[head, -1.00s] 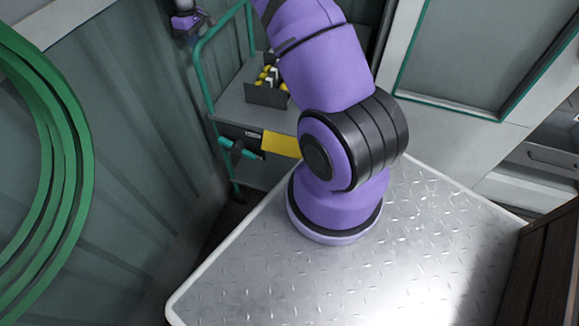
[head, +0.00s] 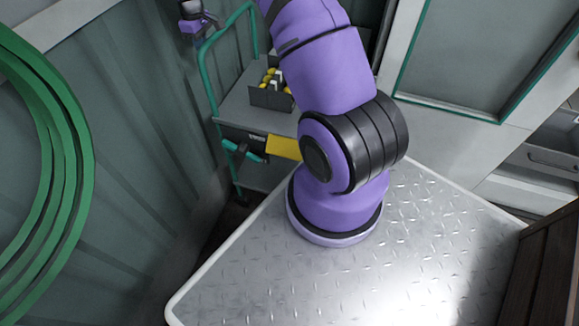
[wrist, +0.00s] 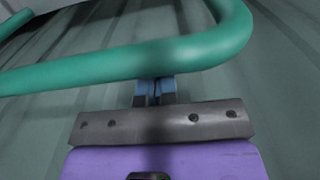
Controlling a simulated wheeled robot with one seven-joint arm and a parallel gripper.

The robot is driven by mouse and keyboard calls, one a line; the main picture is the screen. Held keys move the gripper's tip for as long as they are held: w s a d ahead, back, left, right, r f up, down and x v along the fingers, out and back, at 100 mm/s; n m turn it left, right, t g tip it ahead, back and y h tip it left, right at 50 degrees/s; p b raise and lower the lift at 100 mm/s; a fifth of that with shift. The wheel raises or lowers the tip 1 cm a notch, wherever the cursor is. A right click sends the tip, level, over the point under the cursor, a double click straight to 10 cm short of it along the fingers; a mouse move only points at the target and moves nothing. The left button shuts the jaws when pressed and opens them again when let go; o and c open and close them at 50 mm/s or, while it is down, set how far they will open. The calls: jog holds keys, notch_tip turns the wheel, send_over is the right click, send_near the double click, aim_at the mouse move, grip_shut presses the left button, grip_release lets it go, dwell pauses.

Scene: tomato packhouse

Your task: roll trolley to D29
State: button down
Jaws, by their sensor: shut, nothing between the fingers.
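The trolley (head: 236,103) stands beyond my deck in the head view. It has a teal tube frame, grey shelves and a yellow plate (head: 284,147) on its near edge. My gripper (head: 196,20) is at the upper left, beside the top of the trolley's handle. In the wrist view the teal handle bar (wrist: 130,62) crosses in front of the gripper (wrist: 153,90). Its fingers are together with nothing between them, and the bar hides their tips. I cannot tell whether they touch the bar. No D29 marking is readable.
A grey box (head: 268,97) with yellow and dark items rides on the trolley's shelf. A corrugated wall (head: 130,150) runs close along the left, with a coiled green hose (head: 75,170) on it. A green-trimmed panel (head: 460,60) stands at the right.

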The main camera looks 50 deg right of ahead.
jog(key=shift+s+d, duration=0.15)
jog(key=shift+s, duration=0.2)
jog(key=s+d, duration=0.5)
jog(key=s, duration=1)
jog(key=shift+d, duration=0.2)
jog(key=s+d, duration=0.2)
jog(key=s, duration=0.5)
jog(key=s+d, duration=0.3)
jog(key=s, duration=0.5)
jog(key=shift+d, duration=0.25)
jog(key=s+d, duration=0.2)
jog(key=s, duration=0.5)
jog(key=s+d, duration=0.3)
jog(key=s, duration=0.5)
jog(key=shift+d, duration=0.2)
dwell(0.3)
jog(key=s+d, duration=0.2)
jog(key=s, duration=0.5)
jog(key=s+d, duration=0.3)
jog(key=s, duration=0.5)
jog(key=shift+d, duration=0.25)
